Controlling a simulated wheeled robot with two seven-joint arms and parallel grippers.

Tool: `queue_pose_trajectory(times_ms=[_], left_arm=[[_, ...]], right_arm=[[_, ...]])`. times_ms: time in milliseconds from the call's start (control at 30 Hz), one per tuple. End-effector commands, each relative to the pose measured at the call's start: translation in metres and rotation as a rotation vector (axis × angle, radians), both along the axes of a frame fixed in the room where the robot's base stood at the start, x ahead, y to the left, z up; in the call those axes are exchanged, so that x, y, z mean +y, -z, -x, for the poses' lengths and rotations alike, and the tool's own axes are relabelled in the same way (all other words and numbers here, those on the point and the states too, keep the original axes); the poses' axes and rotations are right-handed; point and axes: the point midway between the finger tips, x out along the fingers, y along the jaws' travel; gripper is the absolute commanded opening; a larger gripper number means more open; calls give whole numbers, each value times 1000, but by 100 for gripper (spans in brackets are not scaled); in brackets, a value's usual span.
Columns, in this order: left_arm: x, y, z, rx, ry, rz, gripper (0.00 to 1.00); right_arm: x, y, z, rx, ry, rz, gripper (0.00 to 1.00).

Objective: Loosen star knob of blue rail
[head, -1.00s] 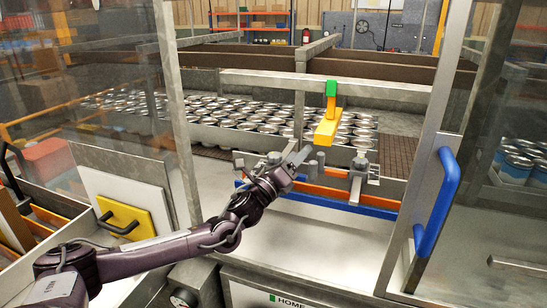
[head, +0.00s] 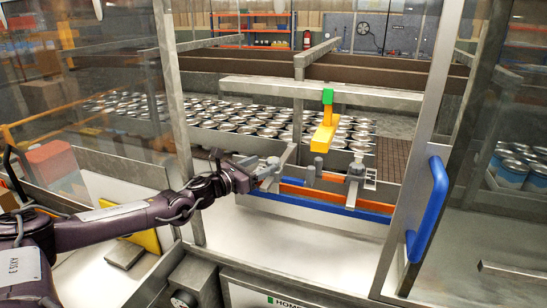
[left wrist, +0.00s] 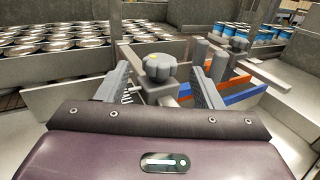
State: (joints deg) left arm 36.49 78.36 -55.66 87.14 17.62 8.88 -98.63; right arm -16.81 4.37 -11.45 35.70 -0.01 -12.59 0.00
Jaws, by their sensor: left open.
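A grey star knob (left wrist: 158,68) stands between my open left gripper's fingers in the left wrist view; I cannot tell whether they touch it. My left gripper (head: 272,170) is at the left end of the rails in the head view and hides most of that knob. The blue rail (head: 330,207) runs along the front of the guide, with an orange rail (head: 306,190) behind it. A second grey knob (head: 357,166) is on the right clamp; it also shows in the left wrist view (left wrist: 240,38). My right gripper is not in view.
A yellow bar with a green top (head: 326,128) hangs above the rails. Many cans (head: 240,122) stand behind. A blue door handle (head: 430,205) is at the right, and a metal post (head: 180,120) rises at the left. The pale deck before the rails is clear.

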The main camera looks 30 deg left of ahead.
Motion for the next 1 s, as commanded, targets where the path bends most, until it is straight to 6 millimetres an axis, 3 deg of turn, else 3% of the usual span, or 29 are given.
queue_pose_trajectory(times_ms=[300, 733, 1000], left_arm=[[-11, -4, -44, -2, 0, 4, 60], [-13, 0, -54, -1, 1, 2, 60], [-13, -1, -53, -1, 1, 2, 28]], right_arm=[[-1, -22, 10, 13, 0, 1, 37], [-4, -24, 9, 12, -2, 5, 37], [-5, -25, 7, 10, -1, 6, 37]])
